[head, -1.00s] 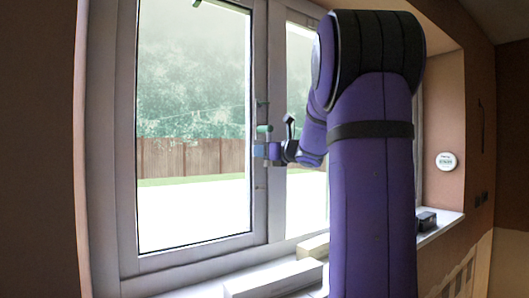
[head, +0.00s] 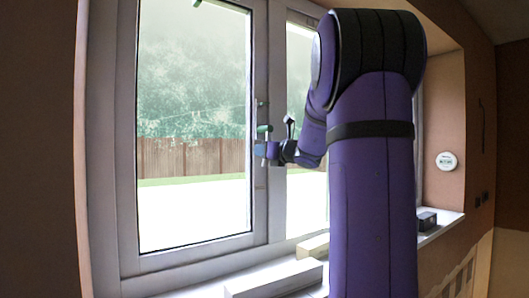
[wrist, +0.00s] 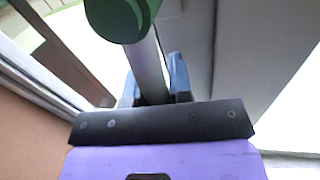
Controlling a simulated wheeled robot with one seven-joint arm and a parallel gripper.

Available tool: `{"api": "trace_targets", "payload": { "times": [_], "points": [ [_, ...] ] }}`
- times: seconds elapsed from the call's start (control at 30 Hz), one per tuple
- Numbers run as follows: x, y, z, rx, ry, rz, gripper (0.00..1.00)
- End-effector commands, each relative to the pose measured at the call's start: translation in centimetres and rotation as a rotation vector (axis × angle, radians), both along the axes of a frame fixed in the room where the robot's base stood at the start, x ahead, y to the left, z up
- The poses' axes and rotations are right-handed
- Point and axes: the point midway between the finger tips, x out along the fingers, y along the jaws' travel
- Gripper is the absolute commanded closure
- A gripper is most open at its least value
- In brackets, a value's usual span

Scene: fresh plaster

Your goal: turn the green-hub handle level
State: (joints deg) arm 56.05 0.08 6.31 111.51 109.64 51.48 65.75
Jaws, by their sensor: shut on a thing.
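The green hub (head: 264,129) sits on the window frame's middle upright in the head view. It also shows large at the top of the wrist view (wrist: 118,14). A pale grey handle bar (wrist: 149,65) runs from the hub down between my gripper's blue fingers. My gripper (wrist: 154,80) is shut on this bar, with one finger on each side. In the head view my gripper (head: 262,151) is just below the hub, and the bar points steeply down, not level. The bar's far end is mostly hidden by my gripper.
The window sash (head: 259,222) stands around and behind the handle. Pale blocks (head: 273,280) lie on the sill below. A small dark box (head: 427,221) stands at the sill's right end. A round white device (head: 446,161) is on the right wall.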

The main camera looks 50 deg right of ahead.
Motion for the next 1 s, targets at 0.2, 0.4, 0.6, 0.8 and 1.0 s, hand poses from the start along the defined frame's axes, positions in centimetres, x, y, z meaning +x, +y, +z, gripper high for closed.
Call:
{"api": "trace_targets", "payload": {
  "times": [0.2, 0.4, 0.6, 0.8, 1.0],
  "points": [
    [0.3, 1.2, 0.2, 0.152, -0.037, 0.002, 1.0],
    [0.6, 2.4, 0.7, 0.334, -0.08, 0.003, 1.0],
    [0.8, 3.5, 1.4, 0.519, -0.125, 0.003, 1.0],
    [1.0, 4.4, 2.3, 0.704, -0.169, 0.003, 1.0],
    [1.2, 5.1, 3.5, 0.888, -0.213, 0.003, 1.0]
  ]
}}
